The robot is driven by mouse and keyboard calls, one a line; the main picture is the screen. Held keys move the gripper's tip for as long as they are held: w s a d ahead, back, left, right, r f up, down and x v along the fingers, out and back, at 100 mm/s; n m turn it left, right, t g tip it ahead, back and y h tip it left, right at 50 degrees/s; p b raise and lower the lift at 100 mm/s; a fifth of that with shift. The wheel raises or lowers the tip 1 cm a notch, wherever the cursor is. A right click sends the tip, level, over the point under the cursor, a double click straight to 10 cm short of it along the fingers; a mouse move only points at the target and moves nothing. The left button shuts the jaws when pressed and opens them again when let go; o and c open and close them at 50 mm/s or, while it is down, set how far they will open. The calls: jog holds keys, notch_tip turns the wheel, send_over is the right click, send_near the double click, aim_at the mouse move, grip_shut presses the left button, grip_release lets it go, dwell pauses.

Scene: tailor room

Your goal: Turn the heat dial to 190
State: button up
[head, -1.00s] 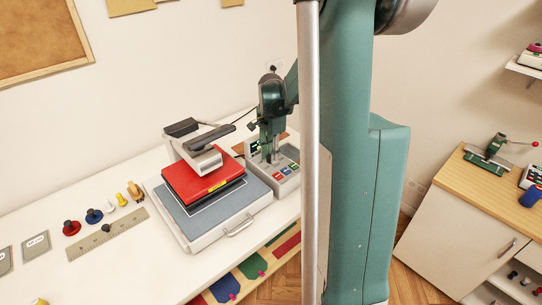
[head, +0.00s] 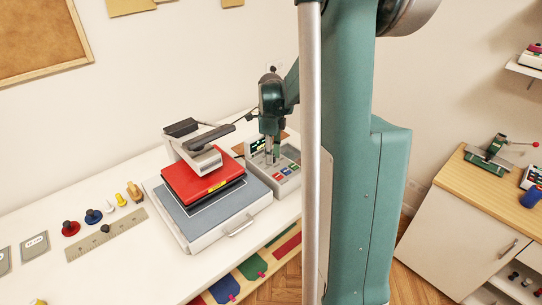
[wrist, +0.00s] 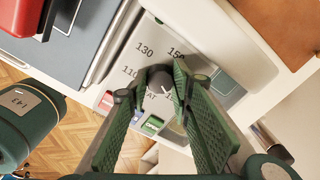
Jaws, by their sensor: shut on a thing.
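The heat dial (wrist: 160,80) is a dark round knob on the light grey control box (head: 287,187) beside the heat press (head: 196,178). In the wrist view my gripper (wrist: 158,76) is shut on the dial, with a green ribbed finger on each side. Printed 110, 130 and 150 show around the dial. A pale mark shows on the knob toward the lower right, but the value it points to is hidden by a finger. In the head view my gripper (head: 271,160) reaches straight down onto the box and hides the dial.
Coloured buttons (head: 288,172) sit at the front of the control box. The press has a red upper plate (head: 190,186) and a dark handle (head: 211,137) close to my gripper. A ruler (head: 105,235) and several stamps lie left on the white table.

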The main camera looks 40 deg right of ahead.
jog(key=shift+m, duration=0.3)
jog(key=o, duration=0.9)
jog(key=shift+r, duration=0.1)
jog(key=shift+r, duration=5.95)
